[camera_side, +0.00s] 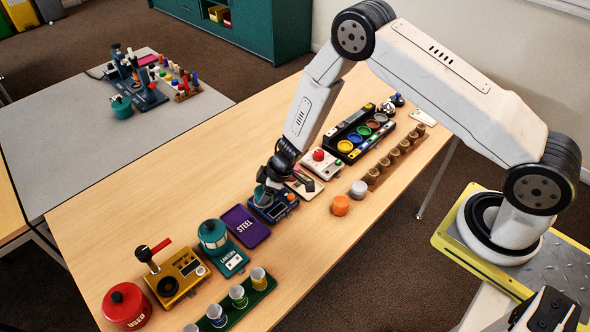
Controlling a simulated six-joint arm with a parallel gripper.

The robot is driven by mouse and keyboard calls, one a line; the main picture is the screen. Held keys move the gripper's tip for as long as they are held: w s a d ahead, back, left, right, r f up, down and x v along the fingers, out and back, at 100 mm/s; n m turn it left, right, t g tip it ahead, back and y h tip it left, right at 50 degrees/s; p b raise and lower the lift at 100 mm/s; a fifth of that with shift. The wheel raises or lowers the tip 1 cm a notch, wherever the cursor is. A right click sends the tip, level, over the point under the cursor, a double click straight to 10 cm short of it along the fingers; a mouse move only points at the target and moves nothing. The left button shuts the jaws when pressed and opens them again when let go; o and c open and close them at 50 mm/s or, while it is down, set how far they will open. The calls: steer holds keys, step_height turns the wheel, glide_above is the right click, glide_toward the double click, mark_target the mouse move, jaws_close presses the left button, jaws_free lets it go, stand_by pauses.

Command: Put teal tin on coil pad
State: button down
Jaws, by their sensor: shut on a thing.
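My gripper (272,184) is low over the table, shut on a small teal-grey tin (262,197). The tin is at the left part of a dark blue device (279,208), which seems to be the coil pad. The tin looks upright and at or just above the device's top; I cannot tell if it touches. The fingers partly hide the tin and the back of the device.
A yellow device (183,273) and red USED canister (127,306) stand nearer. A white box with a red button (320,162) and an orange cylinder (340,205) are to the right.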

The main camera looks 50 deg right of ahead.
jaws_free()
steer(key=shift+r, duration=0.1)
steer(key=shift+v, duration=1.1)
steer(key=v, duration=1)
